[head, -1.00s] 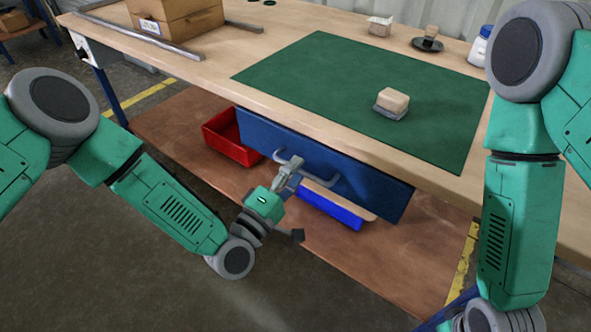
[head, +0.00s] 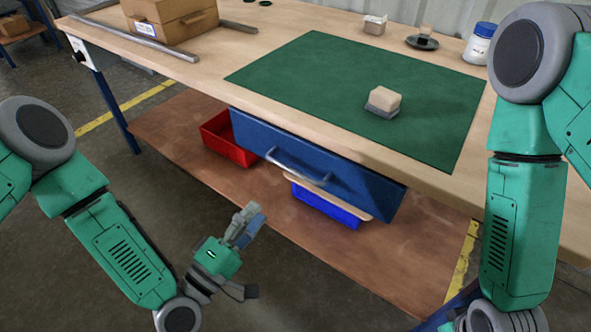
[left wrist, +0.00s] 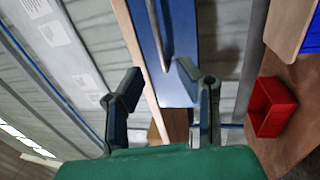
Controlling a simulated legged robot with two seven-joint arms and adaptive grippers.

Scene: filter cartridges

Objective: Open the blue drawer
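The blue drawer (head: 345,180) hangs under the front edge of the workbench. Its front sits close below the tabletop, and no drawer interior shows. Its grey bar handle (head: 298,167) is free, with nothing around it. My left gripper (head: 250,220) is in front of and below the handle, apart from it. In the left wrist view, the fingers of the left gripper (left wrist: 155,85) are spread and empty, with the drawer front (left wrist: 178,50) and handle (left wrist: 164,30) beyond them. My right arm comes down at the right of the head view; its gripper is out of frame.
A red bin (head: 225,145) and a blue bin (head: 325,207) stand on the lower shelf (head: 190,135). A green mat (head: 330,85) on the tabletop holds a small block (head: 384,98). A cardboard box (head: 170,18) is at the back left. Floor in front is clear.

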